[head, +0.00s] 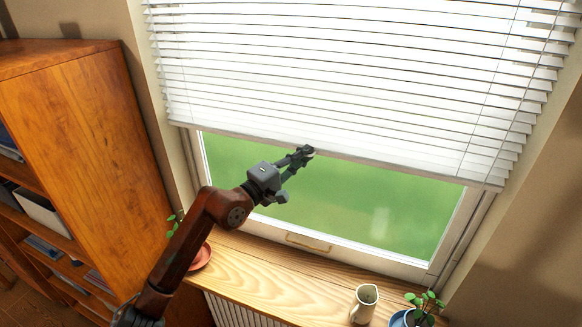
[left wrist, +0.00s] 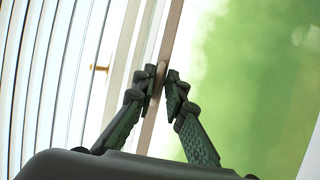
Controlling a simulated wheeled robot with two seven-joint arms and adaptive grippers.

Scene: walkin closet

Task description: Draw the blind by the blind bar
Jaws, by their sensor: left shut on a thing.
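The white slatted blind (head: 340,70) hangs over the upper part of the window, and the lower part of the pane is uncovered. Its blind bar (head: 400,170) runs along the bottom edge and slopes down to the right in the head view. My left gripper (head: 303,153) is at the bar, left of its middle. In the left wrist view the left gripper (left wrist: 163,82) is shut on the blind bar (left wrist: 153,115), with one finger on each side. The slats (left wrist: 50,70) lie to the left there. My right gripper is not in view.
A wooden sill (head: 285,275) lies below the window, with a cream pitcher (head: 364,303) and a potted plant (head: 420,312) at its right. A red saucer (head: 201,257) is at its left, behind my arm. A wooden bookcase (head: 90,130) stands left.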

